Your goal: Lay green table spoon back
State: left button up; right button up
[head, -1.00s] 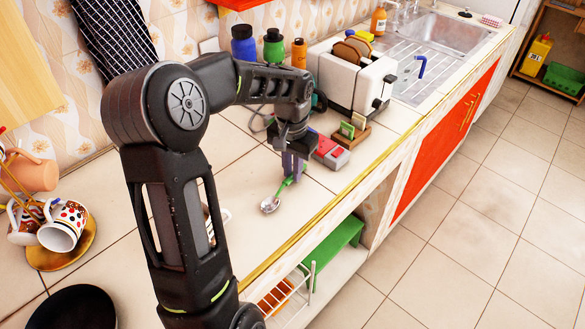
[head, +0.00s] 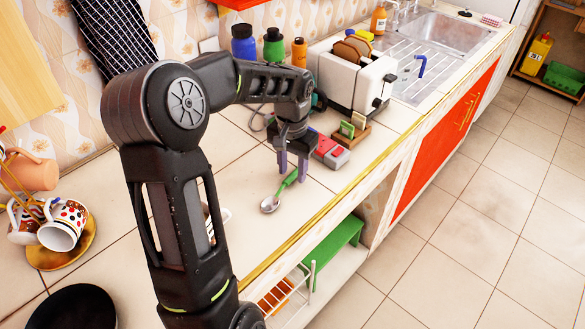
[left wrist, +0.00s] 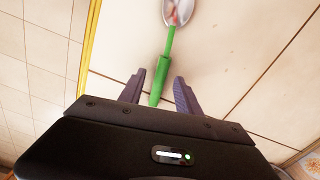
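The green table spoon (head: 287,185) lies on the tiled counter, its metal bowl toward the front left and its green handle toward the back right. My left gripper (head: 292,177) is above the handle end, fingers pointing down. In the left wrist view the spoon (left wrist: 162,75) runs away from the gripper, bowl at the top edge, and its handle end lies between the two spread fingers (left wrist: 160,95). The fingers are apart from the handle on both sides, so the gripper is open. My right gripper is in neither view.
A red and grey box (head: 331,152) and a small wooden holder (head: 351,131) stand just right of the gripper. A white toaster (head: 352,80) is behind. A mug stand (head: 62,255) and a black pan (head: 75,308) are at the left. The counter's front edge is close.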

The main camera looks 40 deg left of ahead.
aim_at(293, 175)
pick_arm(q)
notch_tip(293, 175, up, 8)
jog(key=shift+b, duration=0.3)
jog(key=shift+f, duration=0.15)
dwell(0.4)
